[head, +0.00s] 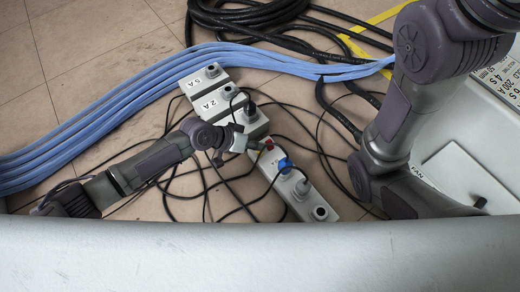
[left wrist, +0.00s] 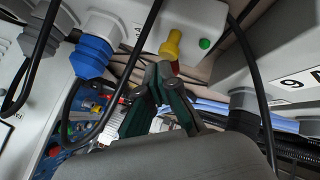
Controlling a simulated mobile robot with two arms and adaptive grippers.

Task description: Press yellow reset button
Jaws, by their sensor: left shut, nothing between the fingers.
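The yellow reset button (left wrist: 171,45) shows in the left wrist view, on a light grey box face (left wrist: 205,17), with a small green light (left wrist: 204,43) to its right. My left gripper (left wrist: 163,75) is shut and empty, with its dark green fingertips just below the button in the picture. I cannot tell whether they touch it. In the head view the left gripper (head: 242,143) is over the row of grey boxes, beside the blue plug (head: 285,165). I cannot make out the yellow button there. My right gripper is not in view.
A blue plug (left wrist: 92,57) and black cables hang close to the left gripper. Grey boxes marked 5 A and 2 A (head: 212,104) stand behind it. A blue cable bundle (head: 130,98) crosses the tiled floor (head: 90,50). A white panel (head: 470,170) is at the right.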

